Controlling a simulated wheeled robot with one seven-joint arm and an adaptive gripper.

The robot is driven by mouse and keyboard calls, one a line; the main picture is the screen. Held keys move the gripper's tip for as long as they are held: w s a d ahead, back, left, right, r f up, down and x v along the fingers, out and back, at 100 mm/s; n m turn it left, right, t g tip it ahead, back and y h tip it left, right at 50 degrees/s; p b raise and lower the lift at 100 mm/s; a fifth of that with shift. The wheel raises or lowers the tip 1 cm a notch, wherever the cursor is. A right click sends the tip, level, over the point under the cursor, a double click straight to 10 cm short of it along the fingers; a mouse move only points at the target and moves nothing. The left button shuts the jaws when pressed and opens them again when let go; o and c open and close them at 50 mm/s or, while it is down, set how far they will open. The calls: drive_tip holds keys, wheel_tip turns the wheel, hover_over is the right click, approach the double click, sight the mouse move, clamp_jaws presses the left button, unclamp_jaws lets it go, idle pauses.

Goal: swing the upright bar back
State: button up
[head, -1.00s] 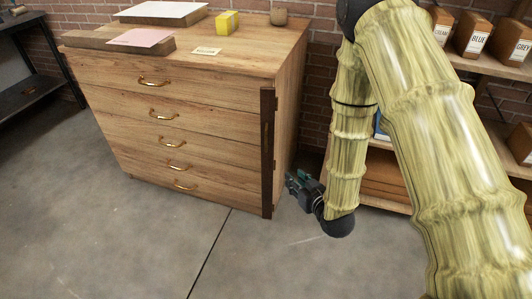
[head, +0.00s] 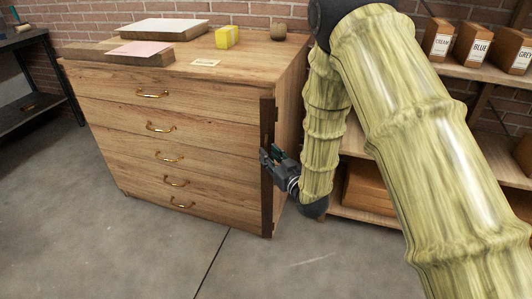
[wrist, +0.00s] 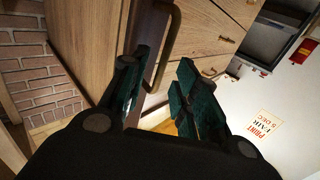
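The upright bar (head: 267,118) is a dark, narrow wooden strip standing along the right front edge of the wooden drawer cabinet. My gripper (head: 268,160) is at about the bar's mid height, overlapping it in the head view. In the wrist view the bar (wrist: 150,35) runs down toward my gripper (wrist: 157,95), with a curved brown pull (wrist: 171,45) on it. The two dark green fingers are spread apart, with the lower end of the pull in the gap between them. I cannot tell whether either finger touches it.
The cabinet (head: 190,105) has several closed drawers with brass pulls. A yellow box (head: 227,37), a pink sheet (head: 141,48) and a small pot (head: 278,31) are on top. Shelves with labelled boxes (head: 473,45) stand at right. The floor (head: 150,250) in front is clear.

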drive_tip(key=shift+x, duration=1.6)
drive_tip(key=shift+c, duration=0.4)
clamp_jaws()
